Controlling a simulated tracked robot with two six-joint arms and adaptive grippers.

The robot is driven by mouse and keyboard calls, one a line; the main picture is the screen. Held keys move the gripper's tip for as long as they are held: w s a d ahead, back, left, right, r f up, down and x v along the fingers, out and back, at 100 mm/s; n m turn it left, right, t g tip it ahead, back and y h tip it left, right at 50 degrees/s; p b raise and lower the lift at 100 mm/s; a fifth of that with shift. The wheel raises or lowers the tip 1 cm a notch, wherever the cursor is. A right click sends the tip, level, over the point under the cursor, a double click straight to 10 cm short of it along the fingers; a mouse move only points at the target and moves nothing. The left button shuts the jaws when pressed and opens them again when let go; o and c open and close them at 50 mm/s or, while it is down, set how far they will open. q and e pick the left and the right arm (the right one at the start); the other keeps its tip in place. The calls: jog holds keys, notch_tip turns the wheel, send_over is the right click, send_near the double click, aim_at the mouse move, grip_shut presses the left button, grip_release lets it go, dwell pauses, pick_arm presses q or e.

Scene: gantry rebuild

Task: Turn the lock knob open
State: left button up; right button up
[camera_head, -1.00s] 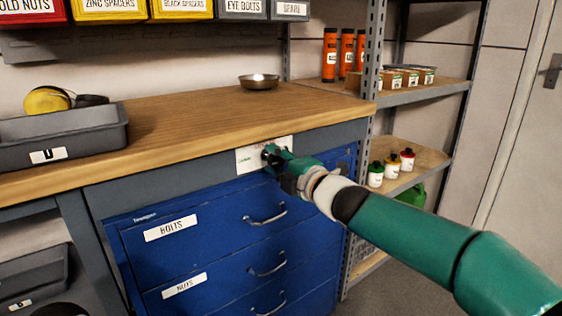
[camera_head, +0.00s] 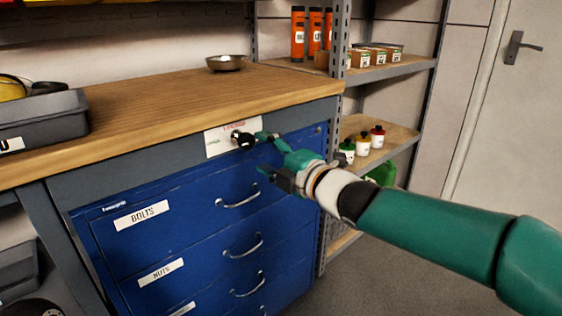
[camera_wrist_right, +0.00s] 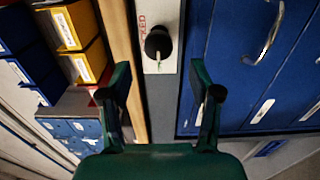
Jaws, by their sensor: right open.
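The black lock knob (camera_head: 243,139) sits on a white label plate (camera_head: 219,144) above the blue drawers. The plate has red text at its top and small green text at its left. In the right wrist view the knob (camera_wrist_right: 158,42) shows a pale line running toward the picture bottom, away from the red lettering. My right gripper (camera_head: 263,153) is open and empty, just right of and below the knob. Its fingers look apart from the knob; in the wrist view the knob lies beyond the open fingertips (camera_wrist_right: 160,76). My left gripper is not in view.
The wooden bench top (camera_head: 150,105) overhangs the plate and carries a metal bowl (camera_head: 226,62) and a grey tray (camera_head: 50,123). Blue drawers with handles (camera_head: 240,199) lie below. A metal shelf post (camera_head: 335,80) stands at the right.

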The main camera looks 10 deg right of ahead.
jog(key=shift+v, duration=2.3)
